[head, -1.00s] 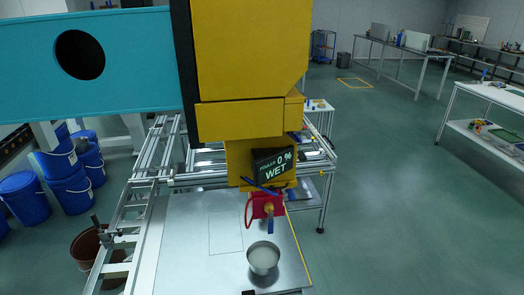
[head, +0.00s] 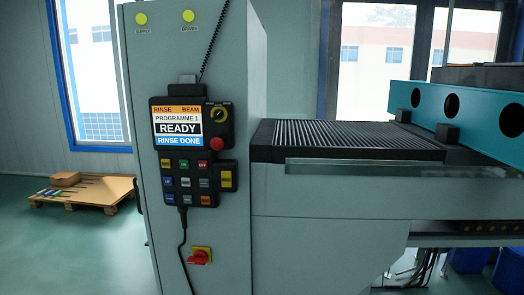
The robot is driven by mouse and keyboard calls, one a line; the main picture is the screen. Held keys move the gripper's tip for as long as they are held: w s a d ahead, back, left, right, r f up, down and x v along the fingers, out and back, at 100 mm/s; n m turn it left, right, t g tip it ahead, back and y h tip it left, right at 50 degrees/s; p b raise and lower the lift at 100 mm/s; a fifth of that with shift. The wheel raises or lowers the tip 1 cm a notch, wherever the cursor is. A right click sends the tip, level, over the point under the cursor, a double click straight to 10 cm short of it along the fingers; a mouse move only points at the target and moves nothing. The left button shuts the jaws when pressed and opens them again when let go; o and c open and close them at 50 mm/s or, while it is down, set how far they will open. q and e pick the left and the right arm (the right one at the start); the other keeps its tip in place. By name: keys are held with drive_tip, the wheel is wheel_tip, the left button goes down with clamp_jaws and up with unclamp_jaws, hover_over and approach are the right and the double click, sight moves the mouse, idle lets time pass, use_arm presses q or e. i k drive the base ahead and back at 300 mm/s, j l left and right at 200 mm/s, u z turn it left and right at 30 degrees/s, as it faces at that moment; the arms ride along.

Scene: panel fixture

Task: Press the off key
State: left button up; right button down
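A black control panel (head: 190,150) hangs on the front of a tall grey cabinet (head: 226,60). Its keypad has several coloured keys in rows. The red off key (head: 203,167) sits at the right end of the top row, beside a green key (head: 184,167) that seems to read ON. The screen (head: 177,127) reads RINSE BEAM, PROGRAMME 1, READY, RINSE DONE. Neither of my grippers shows in the head view, and nothing covers the keypad.
A red mushroom button (head: 216,144) and a yellow key (head: 227,179) are on the panel. A red switch (head: 200,256) is below. A ribbed bed (head: 345,135) juts out right, with a teal beam (head: 465,105) over it. A pallet (head: 85,190) lies at left.

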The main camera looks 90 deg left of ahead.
sight(203, 164)
drive_tip(key=j+u, duration=0.1)
drive_tip(key=u, duration=3.1)
drive_tip(key=i+j+z, duration=0.1)
drive_tip(key=j+z, duration=0.25)
drive_tip(key=i+j+z, duration=0.1)
drive_tip(key=j+z, duration=0.75)
drive_tip(key=j, duration=1.4)
drive_tip(key=i+j, duration=0.15)
drive_tip(key=j, duration=0.2)
drive_tip(key=i+j, duration=0.1)
drive_tip(key=j, duration=0.25)
drive_tip(key=i+j, duration=0.15)
drive_tip(key=j, duration=0.2)
drive_tip(key=i+j, duration=0.15)
drive_tip(key=j, duration=0.2)
drive_tip(key=i+j, duration=0.1)
drive_tip(key=j, duration=0.25)
